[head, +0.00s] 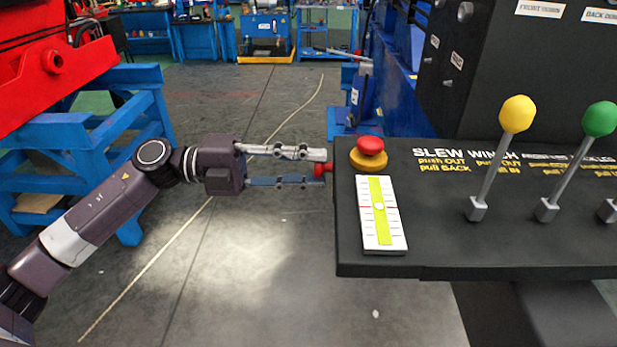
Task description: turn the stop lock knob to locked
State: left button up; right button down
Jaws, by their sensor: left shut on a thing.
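The stop lock knob (329,167) is a small red knob on the left side face of the black control console (450,262). My left gripper (321,169) reaches in from the left, level with the console's edge. Its two fingers lie on either side of the red knob and are shut on it. The fingertips partly hide the knob, and I cannot read its turn position. My right gripper is not in view.
A red mushroom button (370,146) on a yellow base stands on the console close to the fingertips. A white and yellow-green level gauge (380,236) lies nearby. Yellow (517,114) and green (599,119) levers rise further right. Blue stands (140,110) are at left; open floor lies between.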

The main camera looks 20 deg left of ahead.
pick_arm(q)
jog(key=shift+f+m+b, duration=0.1)
jog(key=shift+m+b, duration=0.2)
jog(key=shift+m, duration=0.1)
jog(key=o, duration=1.2)
jog(key=shift+c, duration=0.2)
jog(key=shift+a, duration=0.15)
jog(key=v, duration=1.1)
jog(key=shift+s+a, duration=0.2)
jog(key=shift+a, duration=0.15)
